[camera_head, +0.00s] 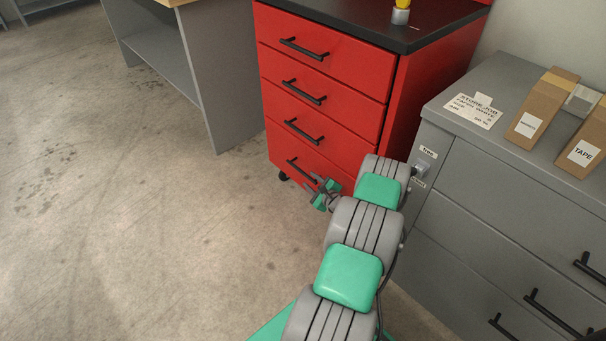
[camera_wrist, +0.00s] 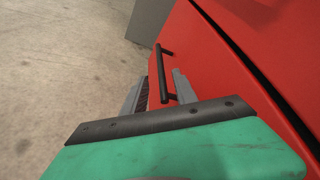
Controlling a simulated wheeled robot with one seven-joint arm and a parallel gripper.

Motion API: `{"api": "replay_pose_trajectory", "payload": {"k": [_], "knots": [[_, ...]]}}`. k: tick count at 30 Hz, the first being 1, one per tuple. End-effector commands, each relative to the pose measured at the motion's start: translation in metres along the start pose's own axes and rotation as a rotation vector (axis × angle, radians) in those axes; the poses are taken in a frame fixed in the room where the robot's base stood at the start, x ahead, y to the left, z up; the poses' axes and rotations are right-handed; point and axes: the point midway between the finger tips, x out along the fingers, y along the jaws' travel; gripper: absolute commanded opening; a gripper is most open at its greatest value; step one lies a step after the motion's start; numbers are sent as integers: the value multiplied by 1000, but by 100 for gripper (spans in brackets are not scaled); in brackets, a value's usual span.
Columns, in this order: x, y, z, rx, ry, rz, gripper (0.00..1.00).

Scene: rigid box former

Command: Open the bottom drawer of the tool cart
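The red tool cart (camera_head: 330,65) stands at the centre, with several drawers under a black top. Its bottom drawer (camera_head: 285,148) looks shut, flush with the drawers above. The bottom drawer's black bar handle (camera_head: 299,170) also shows in the wrist view (camera_wrist: 163,72). My gripper (camera_head: 319,186) is in front of the bottom drawer, at the right part of this handle. In the wrist view my gripper (camera_wrist: 160,86) has its fingers apart, one on each side of the bar. I cannot tell whether they touch it. My arm hides the cart's lower right corner.
A grey cabinet (camera_head: 465,180) with black handles stands close on the right, carrying cardboard boxes (camera_head: 541,105) and a paper sheet (camera_head: 474,110). A grey workbench (camera_head: 205,75) stands behind left. The concrete floor (camera_head: 130,230) left of the cart is clear.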

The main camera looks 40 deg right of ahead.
Motion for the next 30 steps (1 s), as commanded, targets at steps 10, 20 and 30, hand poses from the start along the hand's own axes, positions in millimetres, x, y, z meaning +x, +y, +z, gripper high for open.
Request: {"api": "replay_pose_trajectory", "payload": {"k": [10,20,30], "knots": [[54,2,-5,13,-1,-11,34],[76,-1,-4,14,2,-11,34],[76,-1,-3,14,2,-10,15]]}}
